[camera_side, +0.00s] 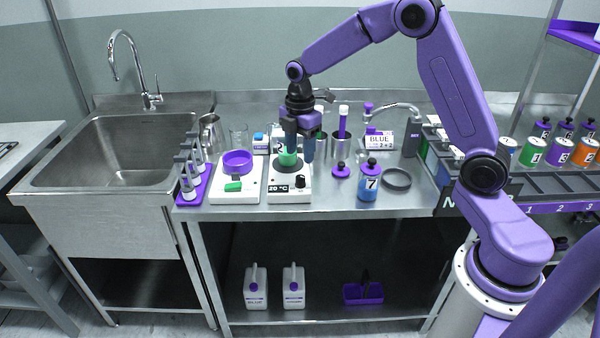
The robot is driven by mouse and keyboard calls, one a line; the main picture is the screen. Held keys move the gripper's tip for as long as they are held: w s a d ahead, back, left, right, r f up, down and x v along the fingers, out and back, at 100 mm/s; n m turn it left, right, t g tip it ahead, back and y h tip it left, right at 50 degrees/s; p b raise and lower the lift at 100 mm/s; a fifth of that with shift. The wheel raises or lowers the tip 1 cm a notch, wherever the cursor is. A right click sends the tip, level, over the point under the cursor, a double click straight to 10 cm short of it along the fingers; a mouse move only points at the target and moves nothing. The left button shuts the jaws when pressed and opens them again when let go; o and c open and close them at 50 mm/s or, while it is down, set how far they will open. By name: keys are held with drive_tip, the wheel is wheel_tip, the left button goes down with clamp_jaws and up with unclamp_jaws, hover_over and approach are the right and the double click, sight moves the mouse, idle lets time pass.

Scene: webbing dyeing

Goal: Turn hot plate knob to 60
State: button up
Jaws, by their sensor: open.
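The hot plate (291,197) is a white box on the steel bench with a dark round top. Its front display (279,189) reads 20 °C. The small black knob (300,181) sits at the right of the front face; its pointer is too small to read. A small vessel with green contents (287,158) stands on the plate. My gripper (299,150) points down over the hot plate, with its fingers apart, above and behind the knob and not touching it. The fingers overlap the green vessel in the picture; I cannot tell whether they are around it.
Left of the hot plate is a white scale (236,190) with a purple dish (237,162). The bench front right of the hot plate has some free room.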

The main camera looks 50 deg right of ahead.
sight(300, 176)
wheel_tip(300, 176, down, 8)
drive_tip(key=shift+r, duration=0.2)
clamp_jaws()
